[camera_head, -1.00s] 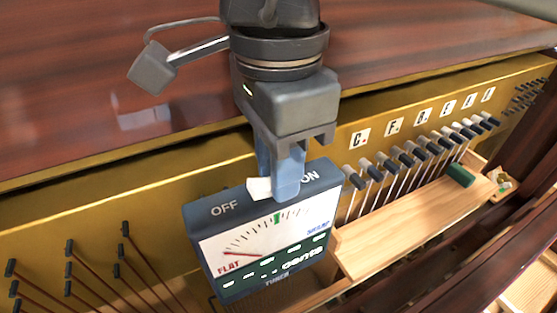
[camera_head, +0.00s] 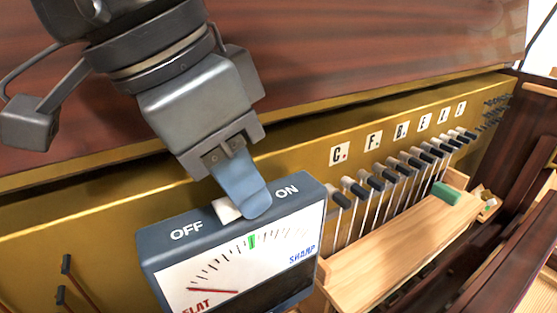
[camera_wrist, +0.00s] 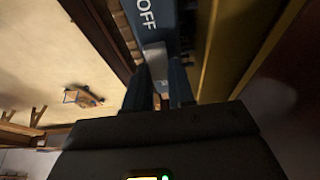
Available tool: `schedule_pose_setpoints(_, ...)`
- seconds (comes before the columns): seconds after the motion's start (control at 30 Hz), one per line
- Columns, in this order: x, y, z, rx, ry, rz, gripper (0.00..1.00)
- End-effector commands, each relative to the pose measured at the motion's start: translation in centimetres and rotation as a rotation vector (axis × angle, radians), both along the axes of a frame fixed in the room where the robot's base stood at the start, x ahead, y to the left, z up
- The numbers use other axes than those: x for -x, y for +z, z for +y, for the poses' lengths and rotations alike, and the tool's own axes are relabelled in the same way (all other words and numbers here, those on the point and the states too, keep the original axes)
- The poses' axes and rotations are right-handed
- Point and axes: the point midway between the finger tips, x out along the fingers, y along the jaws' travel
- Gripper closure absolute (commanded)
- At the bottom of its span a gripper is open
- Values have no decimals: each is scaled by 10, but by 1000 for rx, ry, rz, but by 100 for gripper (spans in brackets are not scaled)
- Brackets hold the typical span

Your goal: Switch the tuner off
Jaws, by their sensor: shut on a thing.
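The tuner (camera_head: 160,255) is a dark blue box with a white dial face. OFF is printed at the left of its top and ON at the right. Its small white switch (camera_head: 226,209) sits between the two labels, slightly nearer OFF. My gripper (camera_head: 252,202) reaches down to the tuner's top, shut on the switch; one blue-grey finger hides part of it. In the wrist view, the switch (camera_wrist: 154,62) lies between my two fingers (camera_wrist: 160,88), below the OFF label. The red needle lies low at the FLAT side; the bottom of the tuner is cut off.
A gold panel (camera_head: 310,165) with note cards runs behind the tuner. Dark-tipped tuning pins (camera_head: 400,170) and a wooden ledge (camera_head: 385,255) with a green block (camera_head: 446,193) stand to the right. More pins (camera_head: 65,280) are at lower left.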

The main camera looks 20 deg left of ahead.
Motion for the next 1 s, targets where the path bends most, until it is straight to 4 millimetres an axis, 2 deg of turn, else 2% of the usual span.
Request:
schedule_pose_setpoints(0.1,0,0,0,0,-1,0,100)
schedule_pose_setpoints(0.13,0,0,0,0,-1,0,74)
schedule_pose_setpoints(0.37,0,0,0,0,-1,0,52)
schedule_pose_setpoints(0.67,0,3,1,-1,-1,-1,51)
schedule_pose_setpoints(0.77,3,12,3,-1,-1,-2,51)
schedule_pose_setpoints(1.0,13,48,13,-1,-1,-2,51)
